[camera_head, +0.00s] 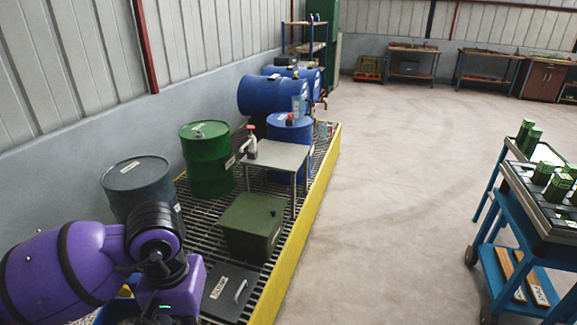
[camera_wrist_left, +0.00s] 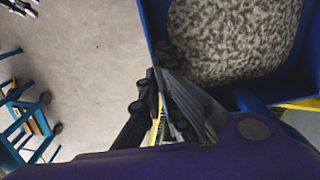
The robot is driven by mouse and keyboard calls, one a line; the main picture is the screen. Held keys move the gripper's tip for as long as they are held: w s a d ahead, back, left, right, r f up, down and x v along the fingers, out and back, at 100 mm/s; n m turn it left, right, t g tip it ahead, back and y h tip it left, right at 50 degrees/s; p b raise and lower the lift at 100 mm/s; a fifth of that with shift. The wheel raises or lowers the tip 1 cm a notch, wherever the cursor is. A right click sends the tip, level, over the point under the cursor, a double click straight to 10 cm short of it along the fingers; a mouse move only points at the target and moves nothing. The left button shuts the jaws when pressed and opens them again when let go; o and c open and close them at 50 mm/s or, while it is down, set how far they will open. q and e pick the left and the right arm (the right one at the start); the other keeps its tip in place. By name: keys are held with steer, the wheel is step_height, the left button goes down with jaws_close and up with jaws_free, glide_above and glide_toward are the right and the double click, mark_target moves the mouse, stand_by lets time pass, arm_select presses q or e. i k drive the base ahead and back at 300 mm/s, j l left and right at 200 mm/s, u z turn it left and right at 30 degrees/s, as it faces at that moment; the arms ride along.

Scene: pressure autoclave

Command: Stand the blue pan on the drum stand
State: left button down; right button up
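A blue open container (camera_wrist_left: 158,18) holding grey speckled granules fills the upper right of the left wrist view. I cannot tell whether it is the blue pan. My left gripper (camera_wrist_left: 155,80) has its dark fingers at the container's near-left wall; whether they close on it is unclear. In the head view, my purple left arm hides most of this corner. Blue drums lie sideways (camera_head: 268,95) at the back of the grated platform; their support is mostly hidden. Dark finger-like parts (camera_wrist_left: 20,6) at the wrist view's top left look like my right gripper.
A yellow-edged grated platform (camera_head: 308,205) carries a green drum (camera_head: 207,165), a dark drum (camera_head: 140,190), a grey table (camera_head: 278,155), a green box (camera_head: 250,228) and a dark case (camera_head: 229,292). A blue cart (camera_head: 525,220) stands right. Floor between is clear.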

mark_target(286, 150)
steer(key=i+l+z, duration=0.15)
steer(key=i+z, duration=0.15)
steer(key=i, duration=0.3)
steer(key=i+z, duration=0.25)
steer(key=i, duration=1.7)
steer(key=i+u, duration=0.15)
steer(key=i, duration=0.25)
steer(key=i+l+u, duration=0.2)
steer(key=i, duration=0.2)
steer(key=i+l+u, duration=0.15)
steer(key=i, duration=0.25)
